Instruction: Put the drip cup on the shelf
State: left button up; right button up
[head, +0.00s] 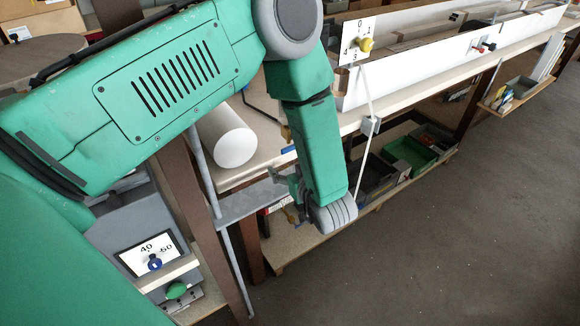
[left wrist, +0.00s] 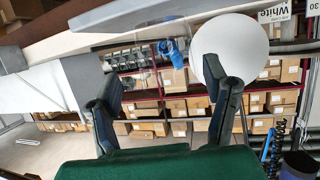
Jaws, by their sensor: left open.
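I cannot pick out the drip cup with certainty in either view. A dark, round, cup-like thing (left wrist: 298,167) is cut off at the lower right of the left wrist view; I cannot tell whether it is the drip cup. My left gripper (head: 286,184) is beside a grey metal bracket plate (head: 245,203), below the bench edge, mostly hidden by my green arm. Lower shelves (head: 290,243) run under the bench. My right gripper is not in view.
A white roll (head: 233,147) lies on the bench near the gripper; a round white end (left wrist: 230,47) shows behind the right finger in the wrist view. Green bins (head: 409,153) stand under the bench. The floor at right is clear.

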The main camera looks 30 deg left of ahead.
pick_arm(q)
jog(key=shift+d+r, duration=0.1)
jog(key=shift+d, duration=0.2)
jog(key=v, duration=1.2)
jog(key=shift+b, duration=0.4)
jog(key=shift+a, duration=0.2)
jog(key=shift+s+a, duration=0.1)
jog(key=shift+a, duration=0.2)
